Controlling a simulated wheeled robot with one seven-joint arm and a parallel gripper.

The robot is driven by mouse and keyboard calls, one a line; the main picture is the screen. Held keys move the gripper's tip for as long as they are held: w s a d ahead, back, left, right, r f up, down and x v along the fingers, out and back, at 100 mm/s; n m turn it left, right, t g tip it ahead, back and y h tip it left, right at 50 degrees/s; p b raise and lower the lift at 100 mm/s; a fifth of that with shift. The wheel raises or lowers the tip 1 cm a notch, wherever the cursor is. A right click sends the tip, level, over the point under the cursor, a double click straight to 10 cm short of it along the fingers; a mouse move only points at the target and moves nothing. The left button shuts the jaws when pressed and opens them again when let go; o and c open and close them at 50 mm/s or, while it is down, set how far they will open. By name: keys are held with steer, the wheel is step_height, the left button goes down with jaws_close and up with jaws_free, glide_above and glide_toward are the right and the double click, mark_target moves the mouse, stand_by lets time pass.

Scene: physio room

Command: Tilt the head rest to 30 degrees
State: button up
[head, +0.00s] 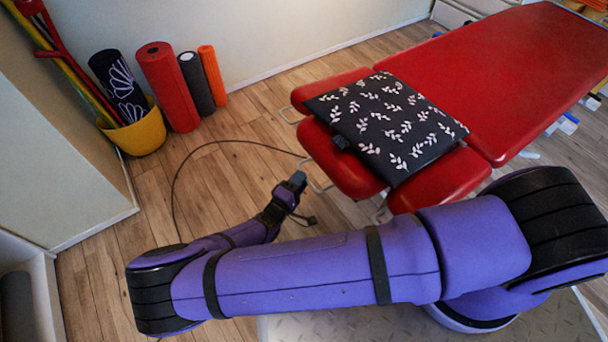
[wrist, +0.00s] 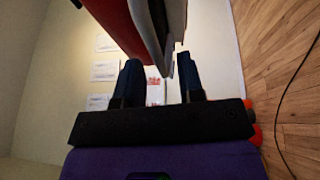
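The red head rest (head: 340,165) is the padded end section of the red treatment table (head: 500,70). It looks about level, but I cannot read its angle. A black cushion with white leaves (head: 385,120) lies over it and hides much of its top. My gripper (head: 298,179) is just left of the head rest's near end, low beside a metal loop (head: 320,176). In the wrist view my gripper (wrist: 158,65) has two dark fingers apart, with nothing held. A red pad with a grey edge (wrist: 150,30) shows beyond and between the fingertips; I cannot tell whether they touch.
A yellow bucket (head: 140,132) and several upright rolls, one red (head: 168,85), stand by the wall. A dark cable (head: 180,170) curves over the wooden floor. The floor left of the table is otherwise mostly clear.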

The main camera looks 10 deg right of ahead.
steer(key=shift+x, duration=1.2)
steer(key=shift+c, duration=0.4)
jaws_close()
step_height(320, 180, up, 11)
steer(key=w+d+g+y, duration=0.1)
steer(key=d+y, duration=0.1)
step_height(320, 180, up, 10)
steer(key=m, duration=0.1)
glide_above(309, 149)
steer(key=s+d, duration=0.3)
steer(key=shift+s+r+g, duration=0.1)
steer(key=shift+g, duration=0.3)
steer(key=shift+o, duration=0.4)
jaws_free()
steer(key=shift+s, duration=0.1)
